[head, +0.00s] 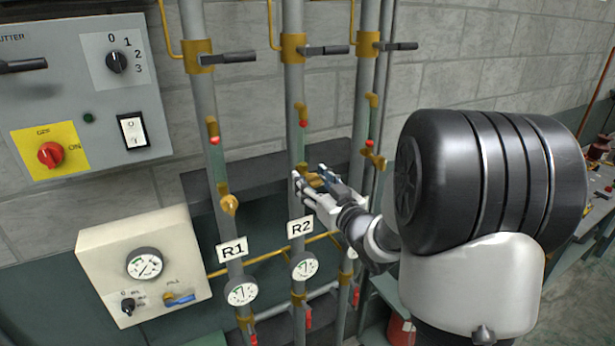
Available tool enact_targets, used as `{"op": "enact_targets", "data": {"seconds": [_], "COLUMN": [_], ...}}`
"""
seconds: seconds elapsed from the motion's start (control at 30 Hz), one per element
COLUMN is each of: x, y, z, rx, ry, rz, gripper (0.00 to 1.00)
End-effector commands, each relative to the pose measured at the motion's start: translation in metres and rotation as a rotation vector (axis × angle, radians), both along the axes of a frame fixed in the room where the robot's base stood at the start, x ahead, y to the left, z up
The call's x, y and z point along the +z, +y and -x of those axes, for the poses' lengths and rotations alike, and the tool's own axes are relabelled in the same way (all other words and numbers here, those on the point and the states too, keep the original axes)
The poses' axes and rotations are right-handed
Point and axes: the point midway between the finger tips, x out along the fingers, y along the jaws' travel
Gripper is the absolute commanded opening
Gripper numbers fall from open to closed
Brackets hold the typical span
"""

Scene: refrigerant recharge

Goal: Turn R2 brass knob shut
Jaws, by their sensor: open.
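The R2 pipe stands in the middle of the head view, with a white R2 label (300,227) and a round gauge (305,266) below it. The R2 brass knob (313,181) is on this pipe above the label, partly hidden by my gripper. My gripper (311,180) comes in from the right with its fingers open, one on either side of the knob as seen here. I cannot tell whether the fingers touch it or how far the knob is turned.
The R1 pipe's brass knob (229,204) is to the left, and a third pipe's brass knob (375,160) is to the right. Black-handled valves (324,50) sit above. A control panel (80,100) and a gauge box (110,240) are on the left.

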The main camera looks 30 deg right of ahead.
Motion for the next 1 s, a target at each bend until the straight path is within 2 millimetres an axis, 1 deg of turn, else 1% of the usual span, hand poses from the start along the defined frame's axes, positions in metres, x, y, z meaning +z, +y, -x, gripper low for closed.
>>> {"op": "enact_targets", "data": {"seconds": [0.2,0.83,0.87,1.0], "x": [-0.0003,-0.0001,-0.0001,-0.0003], "y": [-0.0002,-0.0001,-0.0001,-0.0002], "z": [0.0001,0.0,0.0,0.0], "rx": [0.0,0.0,0.0,-0.001], "ry": [0.0,0.0,0.0,-0.001], "rz": [0.0,0.0,0.0,0.005], "gripper": [0.48,0.06,0.04,0.04]}}
